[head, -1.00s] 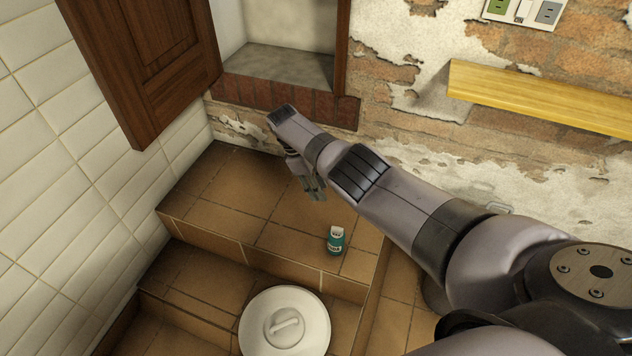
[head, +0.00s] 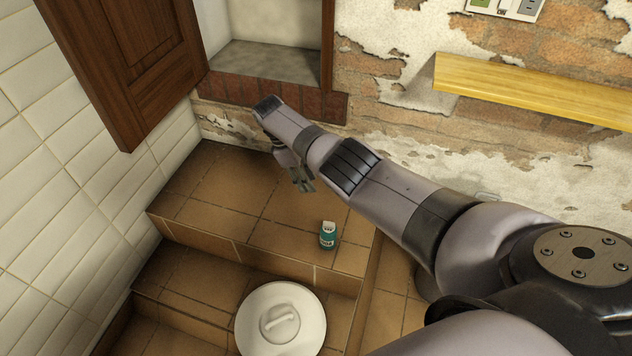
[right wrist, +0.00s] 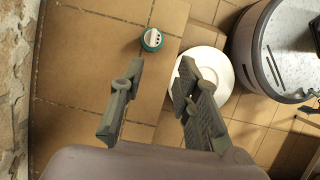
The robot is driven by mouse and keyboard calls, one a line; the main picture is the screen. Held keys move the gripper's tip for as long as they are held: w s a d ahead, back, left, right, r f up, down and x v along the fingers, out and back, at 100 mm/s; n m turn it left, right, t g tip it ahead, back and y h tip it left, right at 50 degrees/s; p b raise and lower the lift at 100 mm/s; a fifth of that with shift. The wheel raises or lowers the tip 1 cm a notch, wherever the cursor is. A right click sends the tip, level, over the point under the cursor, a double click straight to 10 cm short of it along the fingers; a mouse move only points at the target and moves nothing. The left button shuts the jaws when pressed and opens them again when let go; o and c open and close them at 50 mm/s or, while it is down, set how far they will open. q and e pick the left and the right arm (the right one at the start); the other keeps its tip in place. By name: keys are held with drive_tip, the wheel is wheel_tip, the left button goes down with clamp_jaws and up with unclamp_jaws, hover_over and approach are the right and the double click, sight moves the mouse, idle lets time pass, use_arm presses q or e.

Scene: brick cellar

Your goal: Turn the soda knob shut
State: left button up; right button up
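A small teal container with a white knob-like top (head: 328,235) stands upright on the brown tiled ledge; some lettering shows on its side but is too small to read. In the right wrist view the same teal container (right wrist: 152,40) shows from above, with the white grip across its top. My right gripper (head: 305,184) is above the ledge, behind and left of the container in the head view, and apart from it. In the right wrist view my right gripper (right wrist: 160,75) has its fingers spread with nothing between them. My left gripper is not in view.
A white round lid with a handle (head: 281,322) lies lower, in front of the ledge. A brown wooden door (head: 130,70) hangs open at the left by a wall niche. A yellow shelf (head: 540,90) juts from the brick wall at the right. Much of the ledge is bare.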

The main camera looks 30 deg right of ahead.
wheel_tip(320, 180, up, 6)
drive_tip(key=shift+w, duration=0.2)
drive_tip(key=shift+d, duration=0.1)
drive_tip(key=shift+r, duration=0.15)
